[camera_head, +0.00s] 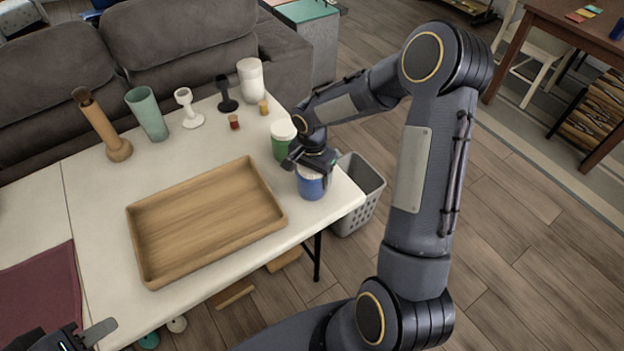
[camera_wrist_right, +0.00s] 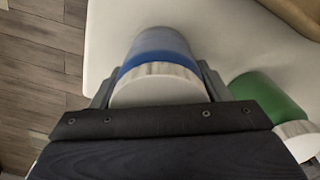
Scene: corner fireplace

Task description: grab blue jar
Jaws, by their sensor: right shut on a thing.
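The blue jar (camera_head: 311,187) with a white lid stands at the right end of the white table in the head view. My right gripper (camera_head: 312,170) reaches down over it and is shut on it. In the right wrist view the blue jar (camera_wrist_right: 160,50) sits between the two fingers of my right gripper (camera_wrist_right: 158,88), its white lid facing the camera. My left gripper (camera_head: 88,338) shows only in part at the bottom left corner of the head view, away from the jar. Its jaw state is unclear.
A green jar (camera_head: 281,145) with a white lid stands close behind the blue jar. A wooden tray (camera_head: 140,240) lies left of it. A white jar (camera_head: 251,82), cups and vases stand along the back. A grey basket (camera_head: 362,180) is on the floor beside the table's right end.

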